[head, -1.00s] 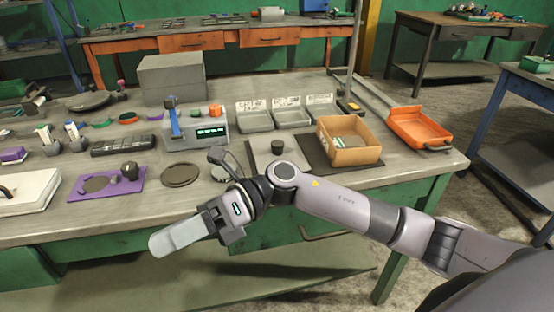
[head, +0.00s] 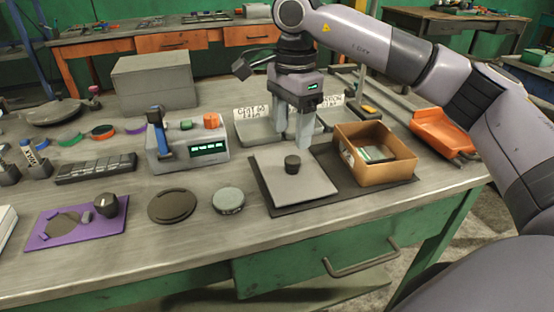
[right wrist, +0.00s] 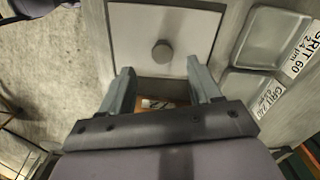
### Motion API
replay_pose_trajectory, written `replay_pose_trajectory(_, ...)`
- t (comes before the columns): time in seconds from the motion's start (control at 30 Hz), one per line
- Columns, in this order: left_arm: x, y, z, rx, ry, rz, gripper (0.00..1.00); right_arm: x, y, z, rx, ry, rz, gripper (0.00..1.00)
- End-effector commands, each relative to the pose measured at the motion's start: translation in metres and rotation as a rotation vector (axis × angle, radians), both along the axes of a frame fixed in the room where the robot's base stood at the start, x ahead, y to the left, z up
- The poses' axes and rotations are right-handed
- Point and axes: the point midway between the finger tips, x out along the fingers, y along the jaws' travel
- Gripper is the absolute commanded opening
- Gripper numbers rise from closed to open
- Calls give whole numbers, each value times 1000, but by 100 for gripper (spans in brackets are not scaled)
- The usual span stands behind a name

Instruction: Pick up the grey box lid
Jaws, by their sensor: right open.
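The grey box lid (head: 305,186) is a flat square plate with a dark round knob (head: 292,164) in its middle. It lies on a dark mat (head: 344,200) on the bench. My right gripper (head: 293,138) is open and empty, fingers pointing down, near the lid's far edge and behind the knob in the head view. In the right wrist view the lid (right wrist: 130,35) and knob (right wrist: 162,52) lie beyond the open fingers (right wrist: 161,88), apart from them. My left gripper is not in view.
An open cardboard box (head: 384,171) with items inside stands right of the lid. A device with a lit display (head: 200,150), a grey round tin (head: 228,200) and a dark disc (head: 172,206) are to the left. Grey trays (head: 258,131) sit behind. An orange tray (head: 440,135) is farther right.

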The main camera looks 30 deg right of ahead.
Motion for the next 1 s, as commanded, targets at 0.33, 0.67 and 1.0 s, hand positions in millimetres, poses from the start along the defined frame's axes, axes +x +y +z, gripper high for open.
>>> replay_pose_trajectory(0.33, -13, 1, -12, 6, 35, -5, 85, -1, -4, -26, -14, 2, -4, 63)
replay_pose_trajectory(0.67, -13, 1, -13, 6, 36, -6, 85, -1, -3, -68, -11, 0, -4, 63)
replay_pose_trajectory(1.0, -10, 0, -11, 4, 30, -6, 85, -1, -3, -70, -11, -1, -4, 33)
